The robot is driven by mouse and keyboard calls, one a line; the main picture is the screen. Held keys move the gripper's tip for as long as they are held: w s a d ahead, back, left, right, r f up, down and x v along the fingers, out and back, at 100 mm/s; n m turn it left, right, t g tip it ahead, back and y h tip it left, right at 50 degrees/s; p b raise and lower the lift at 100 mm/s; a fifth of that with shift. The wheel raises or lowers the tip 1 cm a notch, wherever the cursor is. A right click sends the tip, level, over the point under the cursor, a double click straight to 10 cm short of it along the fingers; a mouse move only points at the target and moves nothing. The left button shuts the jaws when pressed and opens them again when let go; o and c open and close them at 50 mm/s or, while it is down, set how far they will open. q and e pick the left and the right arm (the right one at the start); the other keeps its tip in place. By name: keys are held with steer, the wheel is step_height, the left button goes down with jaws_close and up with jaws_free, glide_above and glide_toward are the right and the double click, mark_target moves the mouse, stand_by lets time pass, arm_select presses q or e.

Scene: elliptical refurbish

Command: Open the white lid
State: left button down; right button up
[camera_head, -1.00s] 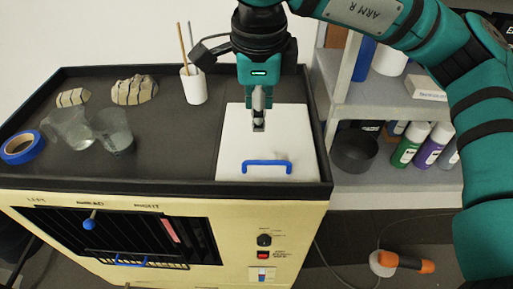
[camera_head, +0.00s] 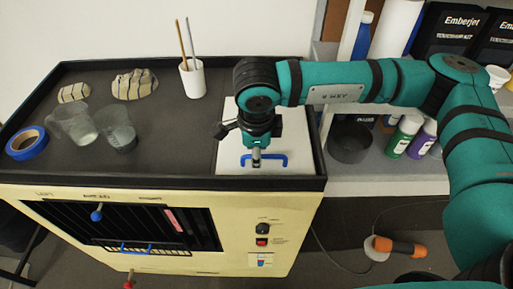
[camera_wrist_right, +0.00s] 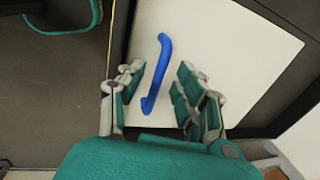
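The white lid (camera_head: 292,130) lies flat and closed on the right part of the dark top of the cream machine. Its blue bar handle (camera_head: 280,158) is near the lid's front edge. My right gripper (camera_head: 257,160) points down at the handle and partly covers it in the head view. In the right wrist view, my right gripper (camera_wrist_right: 161,72) is open, with one finger on each side of the blue handle (camera_wrist_right: 153,88). A gap shows between the handle and each finger. The white lid (camera_wrist_right: 215,45) fills the background there. My left gripper is not seen.
On the machine's top (camera_head: 170,130) are a white cup with sticks (camera_head: 192,80), two clear beakers, blue tape (camera_head: 27,143) and striped stones. A raised dark rim borders it. Shelves with bottles (camera_head: 403,137) and a dark bowl (camera_head: 349,143) stand to the right.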

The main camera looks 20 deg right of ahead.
steer(key=c, duration=0.7)
steer(key=shift+w+r, duration=0.1)
